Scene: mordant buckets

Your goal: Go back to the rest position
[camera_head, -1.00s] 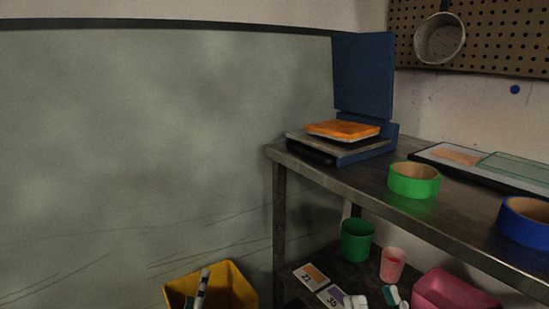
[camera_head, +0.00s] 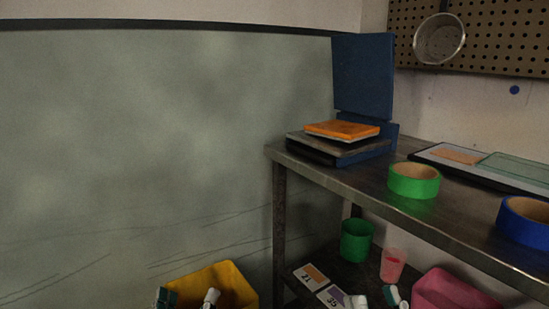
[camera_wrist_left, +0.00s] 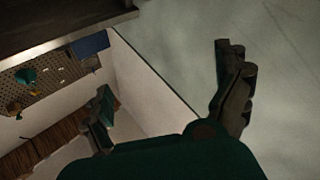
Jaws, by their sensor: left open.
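My left gripper (camera_head: 188,297) shows at the bottom of the head view, in front of the yellow bucket (camera_head: 232,282). Its two fingers are spread apart. In the left wrist view my left gripper (camera_wrist_left: 163,68) is open, with nothing between its fingers. My right gripper (camera_head: 377,299) shows at the bottom edge of the head view, in front of the lower shelf, between the cards and the pink bucket. Its two fingertips stand apart and no held thing shows between them. Both arms are mostly below the picture.
The metal table (camera_head: 335,178) holds a blue press (camera_head: 363,75) with an orange pad (camera_head: 342,130), green tape (camera_head: 413,181) and blue tape (camera_head: 524,222). A green cup (camera_head: 356,241), a pink cup (camera_head: 392,265), cards (camera_head: 310,277) and a pink bucket (camera_head: 450,290) are below.

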